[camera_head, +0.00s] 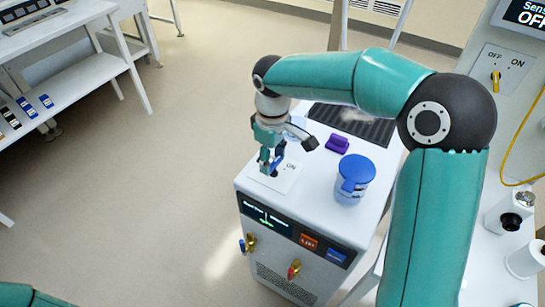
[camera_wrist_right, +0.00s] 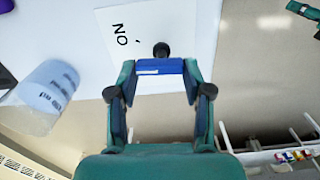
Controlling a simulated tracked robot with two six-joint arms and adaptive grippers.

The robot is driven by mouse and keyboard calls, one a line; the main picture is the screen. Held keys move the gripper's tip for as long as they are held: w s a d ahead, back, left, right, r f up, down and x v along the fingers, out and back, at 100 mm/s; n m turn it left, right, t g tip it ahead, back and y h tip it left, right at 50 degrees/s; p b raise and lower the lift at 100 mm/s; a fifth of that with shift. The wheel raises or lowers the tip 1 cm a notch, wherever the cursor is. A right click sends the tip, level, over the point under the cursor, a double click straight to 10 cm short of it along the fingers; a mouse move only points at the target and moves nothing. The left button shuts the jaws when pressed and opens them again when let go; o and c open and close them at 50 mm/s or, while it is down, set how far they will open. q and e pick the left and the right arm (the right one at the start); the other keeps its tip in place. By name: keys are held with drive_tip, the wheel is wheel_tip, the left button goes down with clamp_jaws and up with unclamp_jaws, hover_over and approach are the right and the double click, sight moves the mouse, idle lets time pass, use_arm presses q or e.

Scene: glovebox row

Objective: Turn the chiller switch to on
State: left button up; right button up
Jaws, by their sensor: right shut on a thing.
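The chiller (camera_head: 300,262) is a white cabinet with a dark display on its front. Its switch plate (camera_head: 287,180) lies on the top at the front left, with ON readable; the plate also shows in the right wrist view (camera_wrist_right: 190,22). My right gripper (camera_head: 270,163) is down at the plate, its fingers shut on the chiller switch (camera_wrist_right: 162,68). In the wrist view a blue bar with a white mark spans between the fingertips, and a black round part shows just beyond it. The fingers hide most of the switch and the OFF label. My left gripper is out of view.
A blue-lidded jar (camera_head: 354,180) and a purple object (camera_head: 336,143) stand on the chiller top, right of the gripper. A wall panel with a yellow switch (camera_head: 496,79) is at the right. Floor on the left is clear.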

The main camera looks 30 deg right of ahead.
drive_tip(key=shift+d+m, duration=0.15)
drive_tip(key=shift+m, duration=2.35)
drive_tip(key=o, duration=1.2)
drive_tip(key=shift+c, duration=0.2)
drive_tip(key=shift+r, duration=0.1)
wheel_tip(320, 180, up, 12)
